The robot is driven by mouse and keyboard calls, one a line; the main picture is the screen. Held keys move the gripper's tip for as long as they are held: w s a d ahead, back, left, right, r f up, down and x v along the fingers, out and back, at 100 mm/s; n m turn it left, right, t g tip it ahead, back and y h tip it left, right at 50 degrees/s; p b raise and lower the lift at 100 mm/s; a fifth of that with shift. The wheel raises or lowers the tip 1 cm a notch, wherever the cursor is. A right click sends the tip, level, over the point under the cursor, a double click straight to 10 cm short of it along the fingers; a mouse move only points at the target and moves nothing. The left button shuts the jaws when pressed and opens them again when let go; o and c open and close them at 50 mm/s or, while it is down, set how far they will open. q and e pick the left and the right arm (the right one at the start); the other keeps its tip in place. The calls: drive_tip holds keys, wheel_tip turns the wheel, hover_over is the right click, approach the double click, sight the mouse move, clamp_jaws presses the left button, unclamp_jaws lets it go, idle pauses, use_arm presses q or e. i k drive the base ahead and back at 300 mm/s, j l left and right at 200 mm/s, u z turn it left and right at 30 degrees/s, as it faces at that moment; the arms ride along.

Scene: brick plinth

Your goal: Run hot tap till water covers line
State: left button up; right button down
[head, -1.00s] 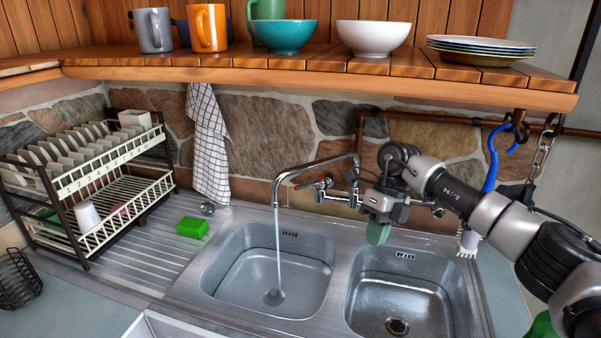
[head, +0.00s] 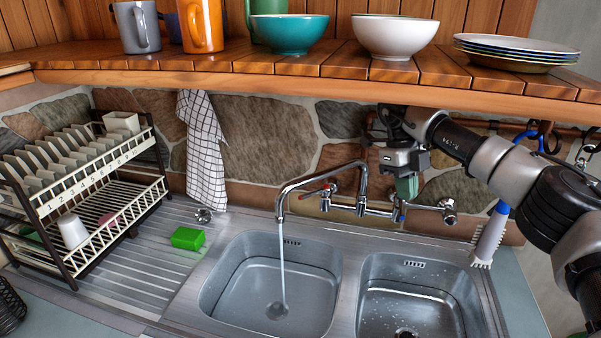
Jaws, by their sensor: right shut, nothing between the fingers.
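The tap (head: 364,180) stands at the back of the steel sink. A stream of water (head: 283,270) runs from its spout into the left basin (head: 232,303). Water is pooled around that basin's drain; I cannot make out a marked line. The red-marked hot handle (head: 316,193) is left of the tap body, and the blue-marked cold handle (head: 398,214) is right of it. My right gripper (head: 406,190) is shut and empty, with its green fingertips right of the tap body and just above the cold handle. I cannot tell whether they touch it. My left gripper is out of view.
A green sponge (head: 187,238) lies on the drainboard beside the dish rack (head: 150,190). A checked towel (head: 205,150) hangs behind. The wooden shelf (head: 300,83) with bowls and mugs overhangs my right arm. A brush (head: 490,238) hangs at right. The right basin (head: 415,300) holds no objects.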

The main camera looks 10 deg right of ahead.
sight(326, 190)
drive_tip(key=i+j, duration=0.15)
drive_tip(key=i, duration=0.2)
drive_tip(key=i+j+z, duration=0.1)
drive_tip(key=i, duration=0.25)
drive_tip(key=i+j+u, duration=0.15)
drive_tip(key=j+u, duration=0.2)
